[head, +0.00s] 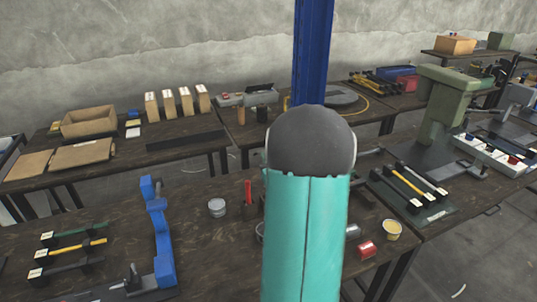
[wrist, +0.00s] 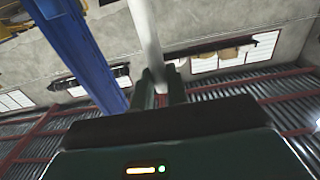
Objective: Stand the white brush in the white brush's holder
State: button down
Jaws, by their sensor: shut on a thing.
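My gripper (wrist: 161,88) shows in the wrist view with its two dark fingers shut on the white brush (wrist: 147,35). Only a pale, slightly blurred shaft of the brush is visible, running from between the fingers to the top edge. In the head view my own teal arm fills the middle and hides the gripper and the brush. I cannot pick out the white brush's holder in either view; the arm covers part of the near table.
On the near table (head: 110,210) are a blue press (head: 160,235), a grey tin (head: 217,208), an upright red-handled tool (head: 248,192), a red can (head: 367,249) and a yellow-topped tub (head: 392,230). A rack of tools (head: 436,214) lies right. A blue post (head: 312,55) rises behind my arm.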

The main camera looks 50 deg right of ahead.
notch_tip(320, 180, down, 7)
jog(key=shift+r, duration=0.15)
dwell(0.6)
jog(key=shift+f, duration=1.7)
dwell(0.6)
jog(key=c, duration=1.3)
grip_release()
jog(key=shift+s, duration=0.15)
jog(key=v, duration=1.3)
jog(key=shift+s+a, duration=0.2)
jog(key=shift+s, duration=0.05)
